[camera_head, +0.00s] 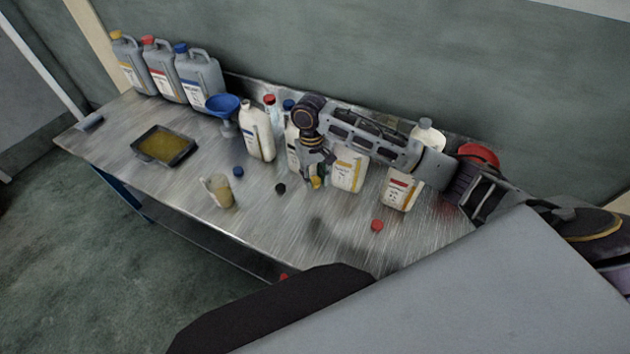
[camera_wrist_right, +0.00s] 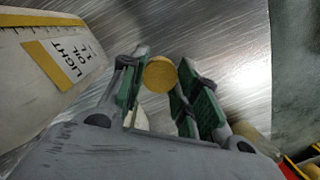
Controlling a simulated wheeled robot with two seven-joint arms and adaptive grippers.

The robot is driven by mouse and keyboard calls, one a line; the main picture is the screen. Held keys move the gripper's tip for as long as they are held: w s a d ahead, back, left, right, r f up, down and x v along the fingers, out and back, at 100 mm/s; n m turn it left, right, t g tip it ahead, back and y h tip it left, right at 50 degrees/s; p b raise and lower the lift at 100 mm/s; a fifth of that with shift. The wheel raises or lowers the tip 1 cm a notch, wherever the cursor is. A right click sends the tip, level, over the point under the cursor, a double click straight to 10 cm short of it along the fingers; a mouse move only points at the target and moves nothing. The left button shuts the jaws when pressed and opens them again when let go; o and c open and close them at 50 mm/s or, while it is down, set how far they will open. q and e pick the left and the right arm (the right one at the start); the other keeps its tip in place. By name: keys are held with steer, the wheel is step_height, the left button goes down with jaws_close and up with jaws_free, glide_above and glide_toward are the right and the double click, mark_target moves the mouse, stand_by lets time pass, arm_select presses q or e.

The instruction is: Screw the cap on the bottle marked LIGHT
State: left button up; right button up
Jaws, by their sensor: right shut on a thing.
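The bottle (camera_head: 349,172) is white with a yellow-edged label and stands upright on the bench. It fills the left of the right wrist view (camera_wrist_right: 40,60), where its label reads LIGHT OIL. My right gripper (camera_head: 316,180) is shut on a yellow cap (camera_head: 317,183) and holds it left of this bottle, apart from it. In the right wrist view the round cap (camera_wrist_right: 160,74) sits between the green fingertips. My right arm hides the top of the bottle in the head view. My left gripper is not in view.
A white bottle with a red label (camera_head: 400,188) stands to the right, and another white bottle (camera_head: 257,130) to the left. Loose blue (camera_head: 238,171), black (camera_head: 281,188) and red (camera_head: 377,225) caps lie in front. A beaker (camera_head: 219,190), oil tray (camera_head: 163,147) and blue funnel (camera_head: 222,105) are further left.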

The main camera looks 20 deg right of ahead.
steer(key=w+d+r+n+p, duration=0.1)
steer(key=w+d+r+p, duration=0.1)
steer(key=d+r, duration=0.4)
steer(key=w+d+r+n+p, duration=0.2)
steer(key=d+r+p, duration=0.3)
steer(key=r, duration=0.8)
steer(key=shift+w+d+n, duration=0.15)
steer(key=shift+d+n, duration=0.15)
steer(key=shift+d, duration=0.25)
steer(key=shift+f, duration=0.1)
steer(key=shift+f, duration=0.1)
steer(key=shift+f, duration=2.25)
steer(key=shift+f, duration=1.15)
stand_by(0.7)
steer(key=o, duration=0.7)
